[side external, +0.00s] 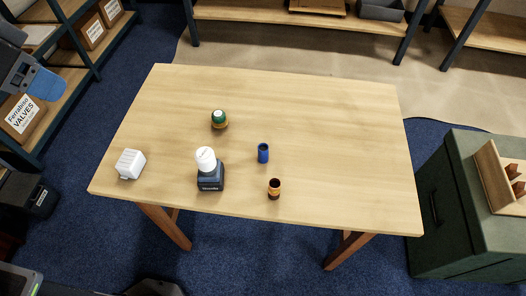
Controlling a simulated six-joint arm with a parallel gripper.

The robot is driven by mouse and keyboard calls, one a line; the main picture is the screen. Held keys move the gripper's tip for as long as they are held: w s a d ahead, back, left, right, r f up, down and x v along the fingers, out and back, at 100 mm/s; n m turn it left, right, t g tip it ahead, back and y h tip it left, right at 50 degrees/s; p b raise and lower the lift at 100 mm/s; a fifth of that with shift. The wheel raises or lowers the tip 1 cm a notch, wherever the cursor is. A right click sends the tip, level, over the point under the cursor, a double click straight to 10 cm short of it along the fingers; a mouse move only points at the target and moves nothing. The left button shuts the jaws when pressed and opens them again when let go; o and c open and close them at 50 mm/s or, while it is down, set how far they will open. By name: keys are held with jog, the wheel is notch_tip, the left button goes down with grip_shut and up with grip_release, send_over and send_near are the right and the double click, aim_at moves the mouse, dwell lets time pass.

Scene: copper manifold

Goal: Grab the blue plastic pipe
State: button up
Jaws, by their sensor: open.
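The blue plastic pipe (263,153) is a short dark blue tube standing upright near the middle of the wooden table (340,140). Its open top faces up and nothing touches it.
A copper-coloured fitting (274,188) stands in front of the pipe. A dark device with a white top (207,168) stands to its left, and a green-topped brass piece (219,119) behind left. A white ribbed block (131,164) sits near the left edge. The table's right half is clear.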

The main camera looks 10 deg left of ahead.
jog(key=w+d+f+m+g+h, duration=0.1)
jog(key=w+d+f+m, duration=0.35)
jog(key=w+d, duration=0.45)
jog(key=m+g+h, duration=0.1)
jog(key=m+g, duration=0.1)
jog(key=m, duration=0.2)
send_near(264, 149)
jog(key=shift+x, duration=4.95)
jog(key=shift+a, duration=0.1)
jog(key=c, duration=1)
jog(key=shift+r, duration=0.1)
